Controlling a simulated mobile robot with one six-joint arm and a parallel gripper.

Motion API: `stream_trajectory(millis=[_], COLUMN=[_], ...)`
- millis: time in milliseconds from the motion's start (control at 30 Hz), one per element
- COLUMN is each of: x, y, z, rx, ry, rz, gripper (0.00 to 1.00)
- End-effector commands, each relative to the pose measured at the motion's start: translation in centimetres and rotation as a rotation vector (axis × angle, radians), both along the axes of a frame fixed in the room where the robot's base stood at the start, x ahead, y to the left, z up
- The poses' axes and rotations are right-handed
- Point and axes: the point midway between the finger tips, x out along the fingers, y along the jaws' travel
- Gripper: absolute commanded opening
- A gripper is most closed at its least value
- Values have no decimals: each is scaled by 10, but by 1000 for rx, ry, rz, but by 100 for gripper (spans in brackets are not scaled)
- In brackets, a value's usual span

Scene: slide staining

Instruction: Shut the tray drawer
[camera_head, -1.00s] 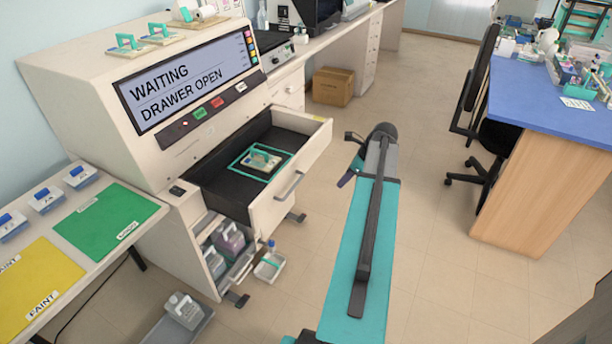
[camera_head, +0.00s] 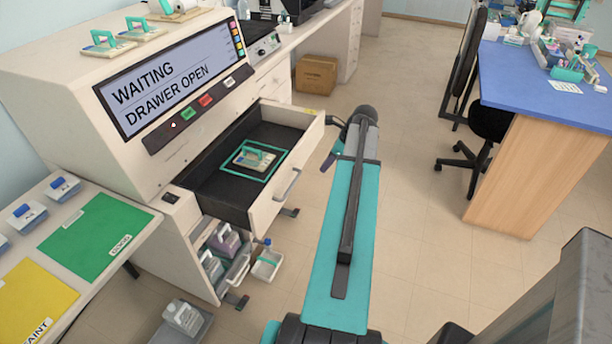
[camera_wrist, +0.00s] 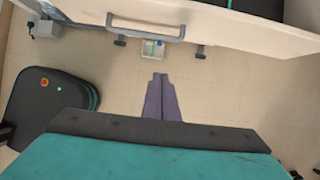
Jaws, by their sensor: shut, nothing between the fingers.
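The tray drawer (camera_head: 276,199) of the cream staining machine (camera_head: 60,85) is open, pulled out toward the right. The drawer front has a grey bar handle (camera_head: 287,184), which also shows in the wrist view (camera_wrist: 146,26). In the wrist view my gripper (camera_wrist: 160,76) has its purple fingers together, empty, pointing toward the drawer front and apart from it. In the head view my gripper (camera_head: 328,161) is partly hidden behind my arm, just right of the drawer front.
The machine's screen (camera_head: 170,80) reads "WAITING, DRAWER OPEN". Below the drawer are bottles (camera_head: 223,240) in an open lower compartment and a small white tray (camera_head: 267,262) on the floor. A blue-topped table (camera_head: 540,85) stands right. Floor between is clear.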

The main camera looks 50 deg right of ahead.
Motion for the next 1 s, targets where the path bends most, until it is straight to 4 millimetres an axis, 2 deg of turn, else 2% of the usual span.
stream_trajectory(millis=[367, 1000], x=[2, 32], y=[-2, 4], z=[-13, -76], rx=[1, 2], ry=[0, 0], rz=[-7, -8], gripper=[0, 0])
